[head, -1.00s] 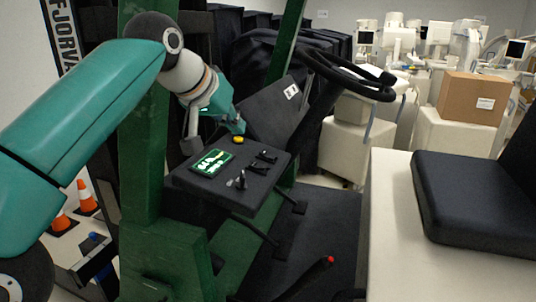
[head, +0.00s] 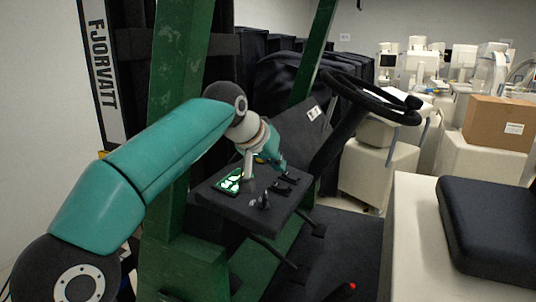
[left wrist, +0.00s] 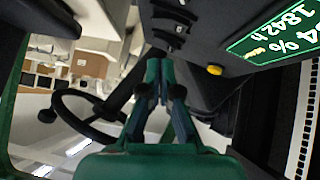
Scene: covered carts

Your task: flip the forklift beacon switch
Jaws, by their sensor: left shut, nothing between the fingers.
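The forklift's dark control panel (head: 225,202) carries a green lit display (head: 229,182) and several small black switches or levers (head: 264,201). I cannot read which one is the beacon switch. My left gripper (head: 283,171) is shut and empty, just above the panel's far right part by the black switches. In the left wrist view the closed fingers (left wrist: 160,82) point towards a row of black switches (left wrist: 170,30), and I cannot tell whether they touch. The display (left wrist: 275,38) and a yellow button (left wrist: 214,70) are to their right. My right gripper is not in view.
A green forklift post (head: 180,110) stands left of the panel. The black steering wheel (head: 370,98) is beyond it on the right. A black seat (head: 490,230) on a pale body is at right. A red-tipped lever (head: 351,287) is low in front.

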